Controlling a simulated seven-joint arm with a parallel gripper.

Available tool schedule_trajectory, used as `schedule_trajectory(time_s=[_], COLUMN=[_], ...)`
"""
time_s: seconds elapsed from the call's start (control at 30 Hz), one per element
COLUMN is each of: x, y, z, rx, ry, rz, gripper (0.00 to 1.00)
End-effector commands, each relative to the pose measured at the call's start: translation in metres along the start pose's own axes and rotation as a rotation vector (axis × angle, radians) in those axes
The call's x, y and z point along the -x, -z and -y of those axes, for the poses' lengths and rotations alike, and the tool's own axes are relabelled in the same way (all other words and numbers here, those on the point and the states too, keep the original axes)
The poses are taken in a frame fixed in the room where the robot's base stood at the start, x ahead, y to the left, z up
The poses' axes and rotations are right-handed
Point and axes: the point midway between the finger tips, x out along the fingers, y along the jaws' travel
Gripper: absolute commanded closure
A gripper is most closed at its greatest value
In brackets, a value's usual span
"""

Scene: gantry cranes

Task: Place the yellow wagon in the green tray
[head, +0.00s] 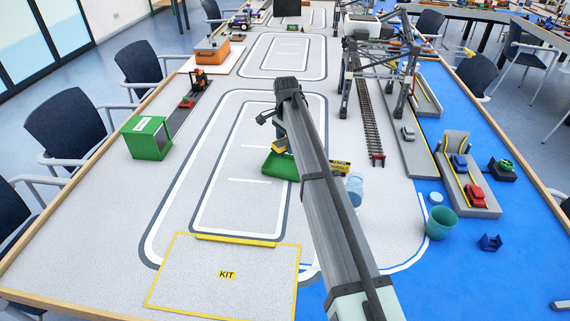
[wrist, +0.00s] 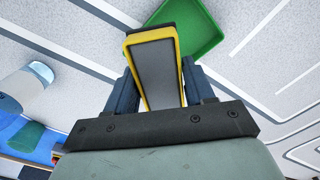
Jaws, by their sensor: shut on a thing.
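The yellow wagon (head: 279,146) is in my gripper (head: 278,133), just above the green tray (head: 279,167) in the head view. In the wrist view the wagon (wrist: 155,68) sits between the two dark fingers, with a grey face and a yellow rim toward the camera. The gripper (wrist: 158,78) is shut on it. The green tray (wrist: 205,32) shows behind the wagon, partly covered by it. My arm hides the tray's right part in the head view. I cannot tell exactly how high the wagon is above the tray.
A gantry crane (head: 375,60) stands over a rail track (head: 370,120). A green box (head: 147,138) is at left. The table around the KIT mat (head: 200,285) is clear.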

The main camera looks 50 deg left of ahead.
Motion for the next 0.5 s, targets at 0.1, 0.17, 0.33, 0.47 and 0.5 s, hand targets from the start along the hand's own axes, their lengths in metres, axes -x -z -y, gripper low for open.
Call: schedule_trajectory(time_s=[0.1, 0.17, 0.33, 0.47, 0.5], x=[0.001, 0.002, 0.003, 0.002, 0.002], y=[0.005, 0.007, 0.009, 0.009, 0.009], z=[0.011, 0.015, 0.019, 0.019, 0.018], rx=[-0.115, -0.185, -0.407, -0.557, -0.595], ry=[0.001, 0.002, 0.003, 0.004, 0.005], rz=[0.0, 0.0, 0.0, 0.0, 0.0], gripper=[0.8, 0.8, 0.8, 0.8, 0.8])
